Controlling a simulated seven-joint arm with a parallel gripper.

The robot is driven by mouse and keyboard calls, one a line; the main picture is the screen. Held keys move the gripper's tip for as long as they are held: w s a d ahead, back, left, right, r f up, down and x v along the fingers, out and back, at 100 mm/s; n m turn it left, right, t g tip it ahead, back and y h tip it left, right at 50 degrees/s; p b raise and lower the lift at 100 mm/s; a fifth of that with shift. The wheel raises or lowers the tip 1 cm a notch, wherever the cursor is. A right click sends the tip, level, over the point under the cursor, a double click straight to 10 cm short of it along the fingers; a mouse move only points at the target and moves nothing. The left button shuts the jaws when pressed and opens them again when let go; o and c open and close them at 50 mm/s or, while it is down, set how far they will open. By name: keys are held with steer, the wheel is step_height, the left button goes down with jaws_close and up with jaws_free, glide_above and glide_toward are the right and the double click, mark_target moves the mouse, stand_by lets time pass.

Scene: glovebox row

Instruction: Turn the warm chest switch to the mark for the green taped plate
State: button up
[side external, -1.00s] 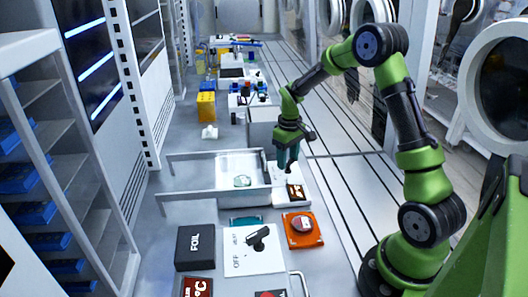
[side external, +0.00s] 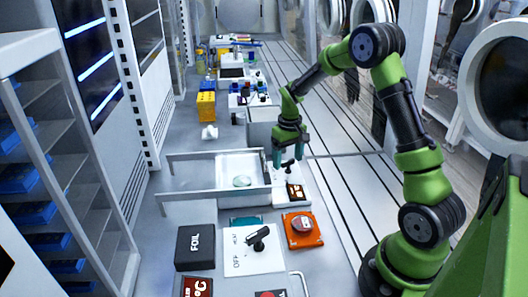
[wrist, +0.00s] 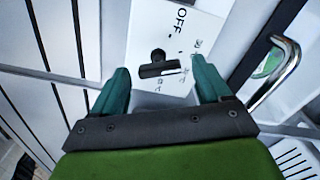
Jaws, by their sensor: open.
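My gripper (side external: 289,163) is open and points down over a small white switch panel (side external: 281,198) beside the open-topped white chest. In the wrist view, the panel (wrist: 145,25) shows the word OFF, small dark marks and faint symbols, too small to read. A black switch knob (wrist: 157,68) with a wide bar stands on it, between the spread fingers (wrist: 160,78). I cannot tell whether the fingers touch the knob. A round, greenish, clear dish (side external: 242,181) lies in the chest (side external: 228,163).
A second white panel (side external: 240,265) with a black knob (side external: 258,238) and the word OFF lies in front. Near it are a black FOIL box (side external: 195,247), an orange plate (side external: 318,240) and a teal piece (side external: 245,220). A metal handle (wrist: 288,62) shows beside my gripper.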

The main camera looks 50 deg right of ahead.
step_height(320, 180, up, 17)
stand_by(0.4)
stand_by(0.5)
steer(key=s+a+r+t+y, duration=0.2)
steer(key=s+a+t, duration=0.5)
steer(key=s+a, duration=1)
steer(key=a, duration=0.3)
steer(key=shift+a+r, duration=0.2)
steer(key=shift+r, duration=0.2)
